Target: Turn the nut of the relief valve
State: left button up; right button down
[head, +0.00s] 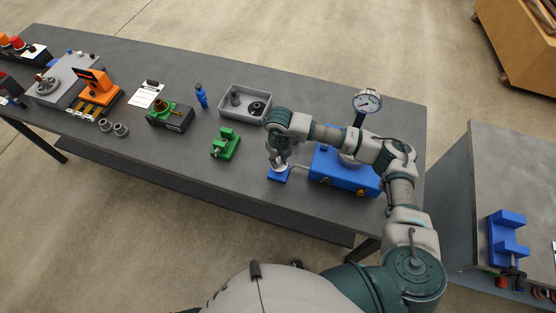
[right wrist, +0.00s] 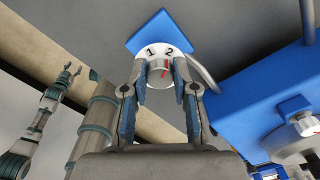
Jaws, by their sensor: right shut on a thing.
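The relief valve has a small blue base (head: 279,174) at the table's front edge, also in the right wrist view (right wrist: 158,33). On it is a white disc (right wrist: 151,53) marked 1 and 2. A silver round nut (right wrist: 160,72) sits at the disc's middle, with a red mark on its face slanting toward the 2. My right gripper (head: 280,163) points down over the valve, its two fingers shut on the nut's sides. In the head view the gripper mostly hides the nut. My left gripper (right wrist: 73,69) shows small in the right wrist view, fingers apart and empty.
A blue pump unit (head: 345,176) with a gauge (head: 367,101) stands right of the valve, joined by a grey pipe (right wrist: 203,74). A green clamp (head: 225,144) and a grey tray (head: 245,103) are to the left. The table between clamp and valve is clear.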

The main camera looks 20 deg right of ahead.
aim_at(279, 162)
jog(key=shift+s+f+m, duration=0.1)
jog(key=shift+m, duration=0.85)
jog(key=shift+s+f+m, duration=0.1)
jog(key=shift+m, duration=0.85)
jog(key=c, duration=0.9)
grip_release()
jog(key=shift+r, duration=0.1)
jog(key=shift+w+r, duration=0.1)
jog(key=shift+r, duration=0.3)
notch_tip(279, 162, up, 11)
